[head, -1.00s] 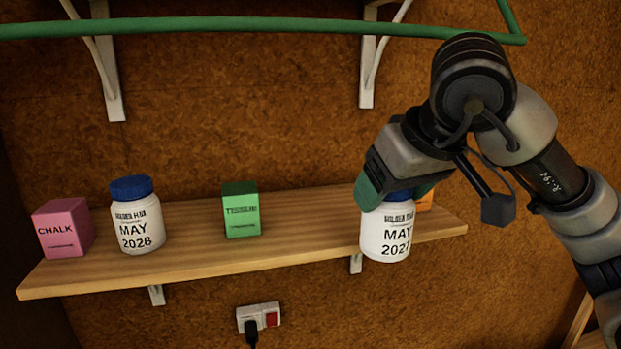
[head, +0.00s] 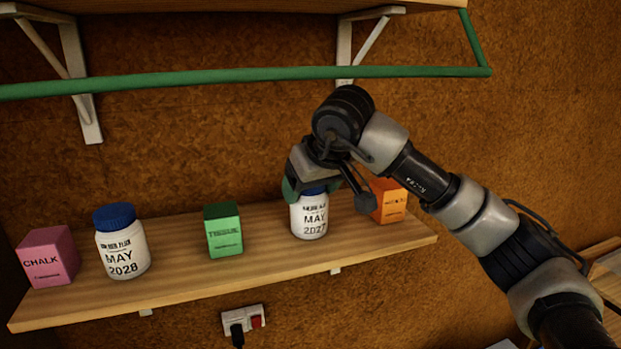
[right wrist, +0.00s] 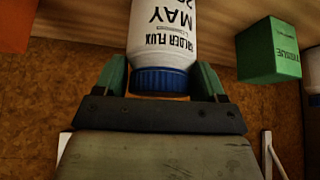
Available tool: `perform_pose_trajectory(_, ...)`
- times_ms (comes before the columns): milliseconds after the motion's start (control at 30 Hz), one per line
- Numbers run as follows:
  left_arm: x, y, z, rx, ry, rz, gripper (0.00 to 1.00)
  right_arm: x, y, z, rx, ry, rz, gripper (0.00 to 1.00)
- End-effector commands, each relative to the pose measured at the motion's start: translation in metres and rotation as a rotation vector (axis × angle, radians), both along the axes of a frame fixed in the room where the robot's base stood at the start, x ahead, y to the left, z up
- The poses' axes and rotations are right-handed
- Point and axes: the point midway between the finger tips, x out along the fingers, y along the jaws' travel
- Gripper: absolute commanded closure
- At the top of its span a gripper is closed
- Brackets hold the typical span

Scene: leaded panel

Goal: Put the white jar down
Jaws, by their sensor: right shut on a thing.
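The white jar with a blue lid, labelled MAY 2027 (head: 309,218), is upright at the wooden shelf (head: 180,273), between the green box and the orange box. My right gripper (head: 306,190) is shut on it around the blue lid. In the right wrist view the jar (right wrist: 163,30) sits between the green fingers of the gripper (right wrist: 162,80). Its base looks to be on or just above the shelf; I cannot tell whether it touches. Another white jar, MAY 2028 (head: 122,247), stands on the left of the shelf. My left gripper is not in view.
On the shelf stand a pink chalk box (head: 49,258), a green box (head: 224,231) and an orange box (head: 390,202). A green rail (head: 250,75) runs across above. A power socket (head: 242,320) is below. Bare shelf lies between the green box and the held jar.

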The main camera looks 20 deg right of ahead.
Motion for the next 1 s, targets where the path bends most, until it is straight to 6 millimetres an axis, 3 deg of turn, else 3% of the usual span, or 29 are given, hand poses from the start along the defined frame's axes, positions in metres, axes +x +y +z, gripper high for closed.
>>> perform_pose_trajectory(333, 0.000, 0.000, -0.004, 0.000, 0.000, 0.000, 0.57, 0.000, 0.000, -0.004, 0.001, -0.003, -0.001, 0.63)
perform_pose_trajectory(367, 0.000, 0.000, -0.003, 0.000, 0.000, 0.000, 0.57, 0.000, 0.000, -0.003, 0.001, -0.001, -0.001, 0.25)
perform_pose_trajectory(500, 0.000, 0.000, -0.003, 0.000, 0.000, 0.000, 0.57, 0.000, 0.000, -0.003, 0.001, -0.001, -0.001, 0.04)
perform_pose_trajectory(833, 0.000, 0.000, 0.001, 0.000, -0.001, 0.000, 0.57, 0.000, 0.000, 0.001, 0.001, -0.001, -0.001, 0.04)
perform_pose_trajectory(1000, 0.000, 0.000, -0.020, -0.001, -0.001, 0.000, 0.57, -0.010, -0.003, 0.007, 0.000, -0.005, -0.002, 0.04)
